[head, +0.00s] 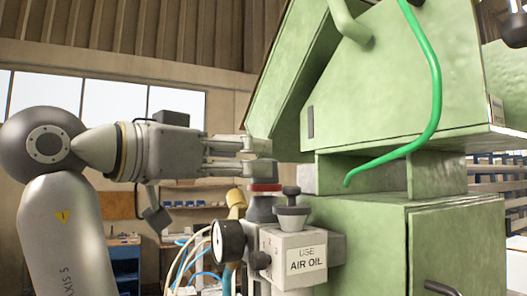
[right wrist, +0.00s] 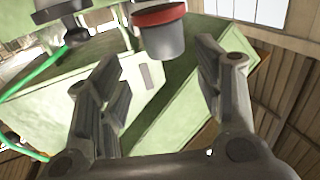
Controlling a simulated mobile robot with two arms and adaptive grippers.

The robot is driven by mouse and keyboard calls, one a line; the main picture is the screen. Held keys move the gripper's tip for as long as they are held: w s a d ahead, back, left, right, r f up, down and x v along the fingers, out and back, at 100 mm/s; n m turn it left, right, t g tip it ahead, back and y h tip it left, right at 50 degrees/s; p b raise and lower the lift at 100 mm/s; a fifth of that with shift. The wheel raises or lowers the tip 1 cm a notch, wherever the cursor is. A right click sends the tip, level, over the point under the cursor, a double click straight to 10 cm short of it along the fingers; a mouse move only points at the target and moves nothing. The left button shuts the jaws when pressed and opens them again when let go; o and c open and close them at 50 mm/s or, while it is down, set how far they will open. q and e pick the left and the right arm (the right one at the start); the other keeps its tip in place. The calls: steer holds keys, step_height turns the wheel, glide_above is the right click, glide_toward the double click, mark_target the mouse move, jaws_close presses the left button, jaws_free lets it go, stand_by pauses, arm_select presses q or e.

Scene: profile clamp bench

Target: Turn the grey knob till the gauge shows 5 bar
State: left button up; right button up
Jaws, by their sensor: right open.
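My left gripper is not in view.
A second dark grey knob (head: 291,212) stands close to the right on the white "USE AIR OIL" block (head: 300,262). The green machine housing (head: 390,90) rises just right of my gripper. A green hose (head: 435,90) hangs in front of it. Pale and blue hoses (head: 190,255) run at lower left.

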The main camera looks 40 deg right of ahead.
steer(key=d+p, duration=0.1)
steer(key=d, duration=0.1)
steer(key=w+d+p, duration=0.1)
steer(key=d, duration=0.2)
steer(key=shift+d, duration=0.5)
steer(key=shift+s, duration=0.1)
steer(key=shift+c, duration=0.5)
steer(key=shift+f, duration=0.1)
steer(key=c, duration=0.9)
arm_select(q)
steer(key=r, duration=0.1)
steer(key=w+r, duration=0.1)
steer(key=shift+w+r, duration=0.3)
arm_select(e)
steer(key=shift+g, duration=0.4)
steer(key=shift+c, duration=0.2)
